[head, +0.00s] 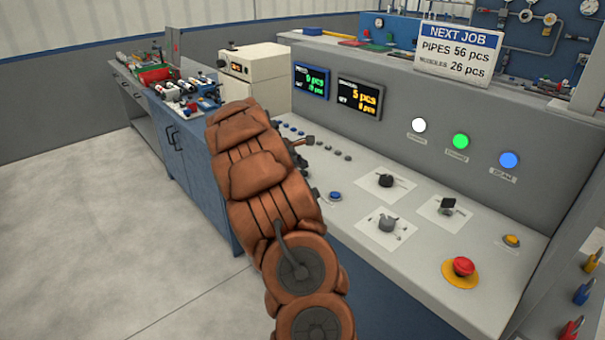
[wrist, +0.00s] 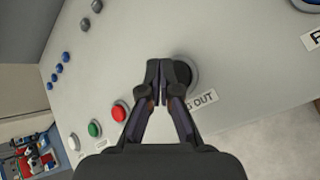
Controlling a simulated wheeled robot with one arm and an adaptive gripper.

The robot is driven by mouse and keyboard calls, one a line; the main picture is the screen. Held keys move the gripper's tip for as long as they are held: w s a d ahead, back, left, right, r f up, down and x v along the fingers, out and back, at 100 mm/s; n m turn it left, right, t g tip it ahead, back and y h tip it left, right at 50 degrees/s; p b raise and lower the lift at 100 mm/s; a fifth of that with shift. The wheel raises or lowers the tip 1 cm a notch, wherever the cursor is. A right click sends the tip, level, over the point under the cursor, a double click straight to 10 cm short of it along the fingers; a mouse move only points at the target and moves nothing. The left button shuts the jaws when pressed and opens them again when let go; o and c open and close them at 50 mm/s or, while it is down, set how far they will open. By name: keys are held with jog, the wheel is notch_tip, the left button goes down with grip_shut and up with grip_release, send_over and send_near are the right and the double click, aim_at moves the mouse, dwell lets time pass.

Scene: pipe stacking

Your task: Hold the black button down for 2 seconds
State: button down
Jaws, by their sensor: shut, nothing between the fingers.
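In the wrist view, the round black button (wrist: 184,73) sits in a grey ring on the grey panel, partly hidden by the fingers. A label ending in "OUT" lies beside it. My gripper (wrist: 161,75) is shut and empty, its fingertips over the left part of the button. I cannot tell whether the tips touch it or whether it is pressed. In the head view, my brown arm reaches across the console and hides the black button and most of my gripper.
A red button (wrist: 119,111) and a green button (wrist: 94,129) are close to the gripper's left. A red emergency stop (head: 463,267), rotary switches (head: 388,222) and a blue button (head: 335,196) are on the console. Small buttons (wrist: 57,69) line the panel's far side.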

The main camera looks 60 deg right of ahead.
aim_at(302, 174)
jog(key=shift+f, duration=0.1)
jog(key=shift+f, duration=0.35)
jog(key=shift+f+b, duration=0.4)
dwell(2.6)
jog(key=shift+r, duration=0.15)
dwell(0.7)
jog(key=shift+r+p, duration=0.6)
jog(key=shift+r, duration=0.1)
jog(key=shift+r+p, duration=1.55)
jog(key=shift+r, duration=0.95)
